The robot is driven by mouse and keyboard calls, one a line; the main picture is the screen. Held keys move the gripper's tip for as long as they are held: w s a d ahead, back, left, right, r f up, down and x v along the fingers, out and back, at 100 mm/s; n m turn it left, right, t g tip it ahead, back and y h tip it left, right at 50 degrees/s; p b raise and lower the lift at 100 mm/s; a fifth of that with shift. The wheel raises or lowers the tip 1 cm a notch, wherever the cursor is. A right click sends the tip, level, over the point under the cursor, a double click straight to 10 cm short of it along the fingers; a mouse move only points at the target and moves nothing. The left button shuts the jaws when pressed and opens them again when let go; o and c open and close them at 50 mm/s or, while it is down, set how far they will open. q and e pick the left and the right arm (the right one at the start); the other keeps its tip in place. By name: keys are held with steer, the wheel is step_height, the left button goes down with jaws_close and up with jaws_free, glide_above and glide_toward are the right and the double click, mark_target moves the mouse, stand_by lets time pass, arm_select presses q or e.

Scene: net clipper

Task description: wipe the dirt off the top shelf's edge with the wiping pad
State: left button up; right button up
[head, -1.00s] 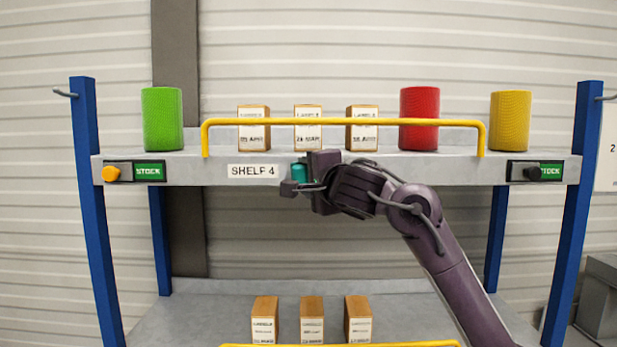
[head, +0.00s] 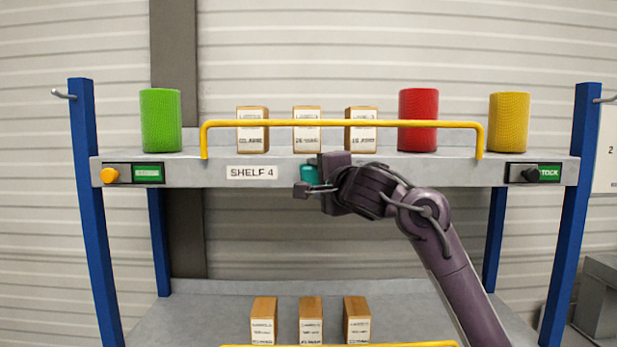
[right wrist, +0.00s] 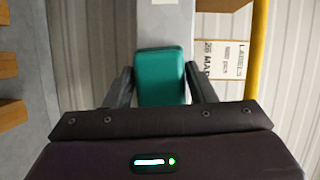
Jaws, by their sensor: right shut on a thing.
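The top shelf's edge (head: 420,172) is a grey front face running across the head view. My right gripper (head: 308,180) is in front of the middle of this edge, shut on the teal wiping pad (head: 310,174). In the right wrist view the pad (right wrist: 160,75) sits between the two fingers (right wrist: 160,88), with its far end at the grey shelf edge (right wrist: 163,25). I cannot tell whether the pad touches the edge. No dirt can be made out on the visible parts of the edge; the part behind the pad and gripper is hidden. My left gripper is not in view.
A yellow rail (head: 342,124) stands along the shelf front, above the edge. An orange knob (head: 109,175) and a black knob (head: 531,174) protrude from the edge.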

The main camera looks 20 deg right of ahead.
steer(key=shift+s+d, duration=0.25)
steer(key=shift+d, duration=0.5)
steer(key=shift+s+d+r+p, duration=0.15)
steer(key=shift+d+p, duration=0.35)
steer(key=shift+d, duration=0.55)
steer(key=shift+s+d+p, duration=1)
steer(key=shift+s+d, duration=0.25)
steer(key=shift+d, duration=2.8)
steer(key=shift+w+a, duration=0.7)
steer(key=shift+a, duration=1.6)
steer(key=shift+w+a, duration=0.65)
steer(key=shift+a, duration=1.7)
steer(key=shift+w+a, duration=0.7)
steer(key=shift+a, duration=1.6)
steer(key=shift+d, duration=0.15)
steer(key=s+a, duration=0.1)
steer(key=s, duration=0.5)
steer(key=shift+a+b, duration=0.3)
steer(key=shift+a, duration=0.05)
